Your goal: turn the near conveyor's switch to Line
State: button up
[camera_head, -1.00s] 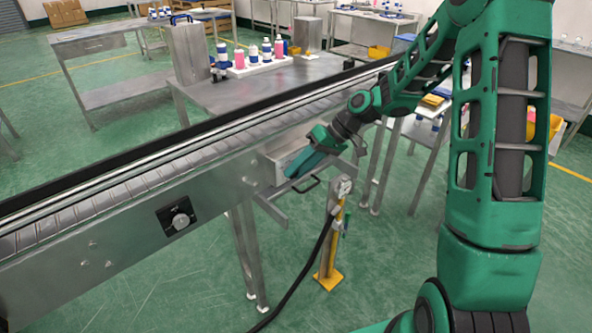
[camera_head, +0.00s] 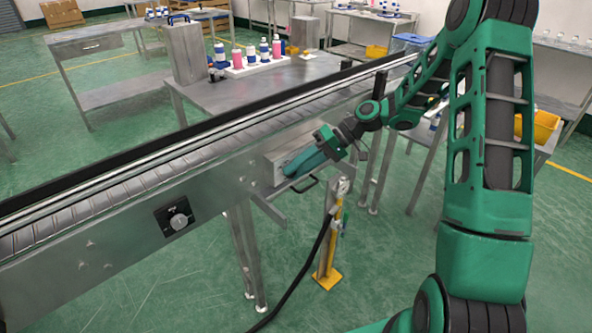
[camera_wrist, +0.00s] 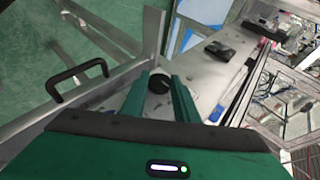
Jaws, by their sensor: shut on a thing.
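My gripper (camera_head: 287,170) reaches a grey metal box (camera_head: 268,168) on the side of the near conveyor (camera_head: 110,225). In the wrist view its two green fingers (camera_wrist: 158,78) are closed on either side of a round dark knob (camera_wrist: 158,84) with a pale patch. The knob is hidden behind the fingers in the head view, and no marking or pointer on it can be read. A separate rotary dial (camera_head: 180,221) on a black plate sits farther left on the conveyor's side, apart from my gripper.
A yellow-based post (camera_head: 328,270) with a black cable stands close by. Bottles (camera_head: 264,50) stand on a table behind the conveyor.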

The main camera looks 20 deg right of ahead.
jog(key=o, duration=1)
jog(key=shift+w+d, duration=0.15)
jog(key=shift+d, duration=0.05)
jog(key=shift+o, duration=0.3)
jog(key=shift+a, duration=0.1)
jog(key=v, duration=1)
jog(key=shift+d+r, duration=0.2)
jog(key=shift+d, duration=0.15)
